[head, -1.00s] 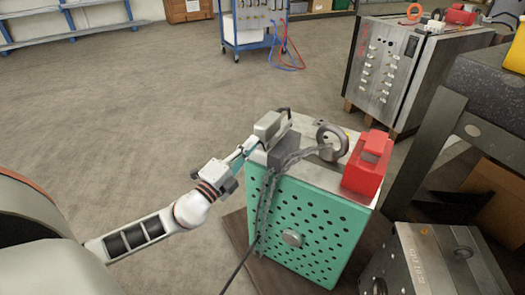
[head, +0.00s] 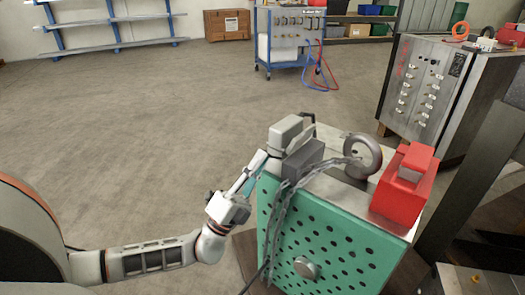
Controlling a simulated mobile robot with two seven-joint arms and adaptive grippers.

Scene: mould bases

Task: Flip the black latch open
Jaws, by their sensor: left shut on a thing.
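A light grey connector hood (head: 286,131) sits on a darker grey base (head: 303,158) at the top left corner of the green-sided mould base (head: 330,228). My left gripper (head: 259,163) reaches in from the left and is shut at the left side of this connector. Its fingers cover the spot where they grip, so the black latch does not show clearly; the thing held there seems to be the latch. I cannot tell the latch's angle. My right gripper is not in view.
A grey ring (head: 362,157) and a red box (head: 405,185) stand on the mould base's top. A grey hose (head: 278,215) hangs down its front left. A steel cabinet-like block (head: 432,95) stands behind right. Open floor (head: 150,130) lies left.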

